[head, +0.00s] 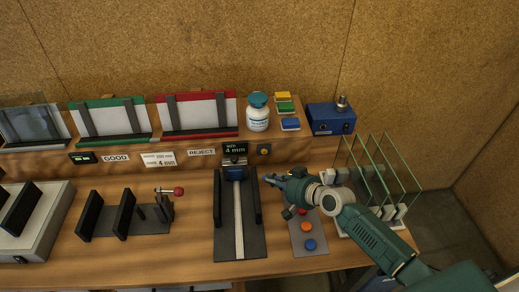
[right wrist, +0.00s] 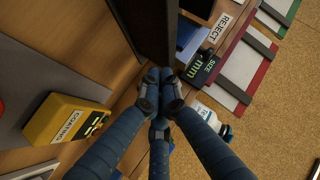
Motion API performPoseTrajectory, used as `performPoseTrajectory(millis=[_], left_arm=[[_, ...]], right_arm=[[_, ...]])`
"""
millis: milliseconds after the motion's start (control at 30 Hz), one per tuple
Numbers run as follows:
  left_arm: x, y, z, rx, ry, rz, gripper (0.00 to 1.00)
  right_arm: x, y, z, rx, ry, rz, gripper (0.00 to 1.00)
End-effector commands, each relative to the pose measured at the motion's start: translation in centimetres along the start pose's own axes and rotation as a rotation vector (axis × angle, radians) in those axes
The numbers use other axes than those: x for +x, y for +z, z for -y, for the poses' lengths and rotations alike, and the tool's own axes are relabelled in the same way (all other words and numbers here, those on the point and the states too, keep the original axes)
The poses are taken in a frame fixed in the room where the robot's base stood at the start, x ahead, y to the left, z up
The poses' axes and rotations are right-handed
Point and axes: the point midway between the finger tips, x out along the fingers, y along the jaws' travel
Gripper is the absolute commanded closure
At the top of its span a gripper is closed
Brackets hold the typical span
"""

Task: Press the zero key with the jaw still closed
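The gauge (head: 225,243) stands mid-bench with a pale rail between dark side bars. Its blue jaw (head: 235,173) is at the rail's back end, by the display (head: 235,149), which seems to read 4 mm. My left gripper is out of view.
Glass panes in a rack (head: 380,170) stand behind my right arm. A white bottle (head: 258,118) and a blue box (head: 331,120) stand on the shelf. A yellow coating box (right wrist: 65,118) shows in the wrist view.

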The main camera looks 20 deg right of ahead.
Motion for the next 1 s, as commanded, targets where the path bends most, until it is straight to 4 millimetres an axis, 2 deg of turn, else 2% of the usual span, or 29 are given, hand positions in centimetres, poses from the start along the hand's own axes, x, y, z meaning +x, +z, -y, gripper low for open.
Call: performPoseTrajectory(millis=[200,433,733,1000], left_arm=[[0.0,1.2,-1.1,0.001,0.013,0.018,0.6],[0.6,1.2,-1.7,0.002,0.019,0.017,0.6],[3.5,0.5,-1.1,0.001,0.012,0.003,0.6],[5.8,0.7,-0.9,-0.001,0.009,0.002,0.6]], right_arm=[[0.0,0.0,0.0,0.0,0.0,0.0,1.0],[0.6,-0.4,-0.2,-0.002,0.0,-0.002,1.0],[3.5,-2.8,-1.5,-0.003,0.0,-0.003,1.0],[5.6,-4.9,-2.3,-0.002,-0.001,-0.001,1.0]])
